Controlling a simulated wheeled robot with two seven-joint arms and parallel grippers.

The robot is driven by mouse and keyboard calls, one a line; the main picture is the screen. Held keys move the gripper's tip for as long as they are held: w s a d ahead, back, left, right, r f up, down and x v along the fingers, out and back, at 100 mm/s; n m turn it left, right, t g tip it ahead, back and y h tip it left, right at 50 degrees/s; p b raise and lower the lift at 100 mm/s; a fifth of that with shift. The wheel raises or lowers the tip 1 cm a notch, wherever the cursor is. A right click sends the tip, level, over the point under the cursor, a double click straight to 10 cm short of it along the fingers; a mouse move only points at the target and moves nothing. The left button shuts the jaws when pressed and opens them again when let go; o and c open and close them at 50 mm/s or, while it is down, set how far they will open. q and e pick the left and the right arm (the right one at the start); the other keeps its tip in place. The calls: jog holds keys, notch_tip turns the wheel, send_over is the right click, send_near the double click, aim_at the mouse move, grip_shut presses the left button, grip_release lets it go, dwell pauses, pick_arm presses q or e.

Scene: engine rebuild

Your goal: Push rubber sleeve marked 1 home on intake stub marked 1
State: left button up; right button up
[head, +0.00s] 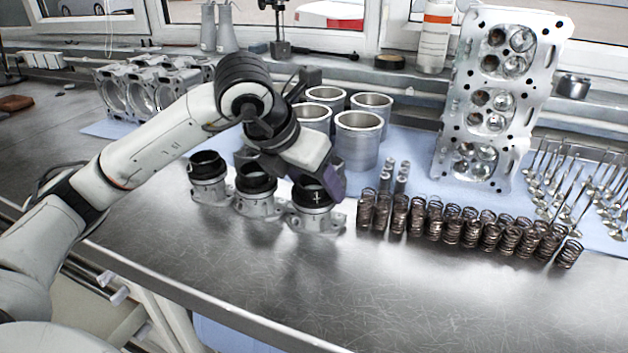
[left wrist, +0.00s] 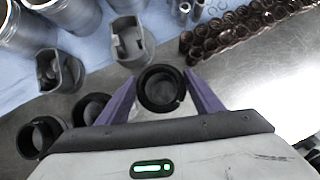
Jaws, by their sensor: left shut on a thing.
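The rubber sleeve (head: 311,198), a black ring with a white mark that looks like 1, sits upright on top of the rightmost metal intake stub (head: 318,221). How far down it sits is hard to tell. My left gripper (head: 325,184) reaches down from above, its purple fingers shut on the sleeve. In the left wrist view, the sleeve (left wrist: 143,92) shows end-on as a ring between the two fingers of the left gripper (left wrist: 162,82); the stub's body is hidden there. My right gripper is not in view.
Two more stubs with black sleeves (head: 207,164) (head: 256,178) stand close on the left. Rows of springs (head: 451,228) stand just right. Cylinder liners (head: 358,140) and grey pistons (left wrist: 128,45) stand behind. The steel bench in front (head: 350,290) is clear.

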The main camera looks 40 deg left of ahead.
pick_arm(q)
jog(key=shift+f, duration=0.2)
jog(key=o, duration=1.1)
jog(key=shift+r, duration=0.1)
notch_tip(320, 180, up, 8)
jog(key=p, duration=0.5)
jog(key=shift+f, duration=0.25)
jog(key=shift+f, duration=0.1)
